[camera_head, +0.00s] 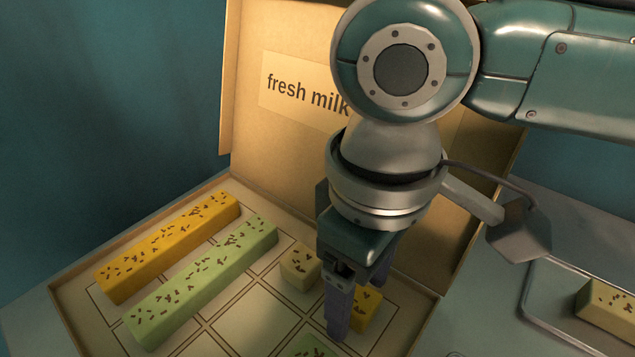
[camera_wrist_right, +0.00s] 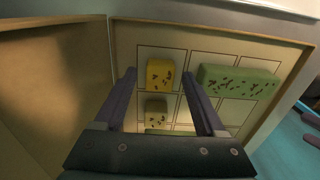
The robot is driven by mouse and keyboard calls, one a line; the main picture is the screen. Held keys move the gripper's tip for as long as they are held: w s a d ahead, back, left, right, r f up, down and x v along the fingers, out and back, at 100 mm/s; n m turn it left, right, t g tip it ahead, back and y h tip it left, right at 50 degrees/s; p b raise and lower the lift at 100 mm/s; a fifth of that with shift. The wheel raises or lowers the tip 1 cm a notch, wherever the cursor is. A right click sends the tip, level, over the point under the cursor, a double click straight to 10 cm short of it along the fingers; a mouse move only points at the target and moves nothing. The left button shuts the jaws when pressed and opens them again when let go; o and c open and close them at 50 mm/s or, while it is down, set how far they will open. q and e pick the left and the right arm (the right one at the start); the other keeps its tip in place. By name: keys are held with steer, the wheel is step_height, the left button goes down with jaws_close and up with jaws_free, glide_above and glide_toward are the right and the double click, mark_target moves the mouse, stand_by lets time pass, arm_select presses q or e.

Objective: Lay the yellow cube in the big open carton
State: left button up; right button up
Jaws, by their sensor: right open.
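The yellow cube (camera_head: 367,310), dark-specked, lies in a grid cell of the big open carton (camera_head: 64,318). In the right wrist view, the yellow cube (camera_wrist_right: 159,75) shows between the spread fingertips, with gaps on both sides. My right gripper (camera_head: 352,312) is open, pointing down into the carton; its near finger partly hides the cube in the head view. In the right wrist view, the right gripper (camera_wrist_right: 158,72) holds nothing. Whether the fingers touch the cube cannot be told. My left gripper is not in view.
The carton also holds an orange bar (camera_head: 168,247), a green bar (camera_head: 203,280), a pale yellow cube (camera_head: 300,268) and another green piece (camera_head: 311,347). The raised lid (camera_head: 247,140) reads "fresh milk". A tray (camera_head: 527,300) with a pale yellow bar (camera_head: 607,307) is at the right.

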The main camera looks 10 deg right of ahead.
mark_target(359, 298)
step_height(359, 298, up, 12)
steer(key=p, duration=0.3)
steer(key=s+a+f+y, duration=0.1)
steer(key=a, duration=0.1)
steer(key=s+a+f+t+y, duration=0.1)
steer(key=s, duration=0.1)
steer(key=s+a+f+y, duration=0.1)
steer(key=a+f+y, duration=0.1)
steer(key=shift+s+a+m, duration=0.2)
steer(key=shift+a+m, duration=0.1)
steer(key=s+d+f+m+t, duration=0.1)
steer(key=d, duration=0.1)
steer(key=s+d+f+m, duration=0.1)
steer(key=d, duration=0.1)
steer(key=s+d+f+m+t, duration=0.1)
steer(key=d, duration=0.1)
steer(key=shift+d+f+t+h, duration=0.15)
steer(key=shift+d+t+h, duration=0.15)
steer(key=shift+h, duration=0.1)
steer(key=s+d+h, duration=0.1)
steer(key=d, duration=0.1)
steer(key=s+d+f+m+h, duration=0.1)
steer(key=s+d, duration=0.1)
steer(key=d, duration=0.1)
steer(key=s+d+m+h, duration=0.1)
steer(key=d, duration=0.2)
steer(key=shift+s+d+f, duration=0.2)
steer(key=shift+s+f, duration=0.15)
steer(key=shift+s, duration=0.05)
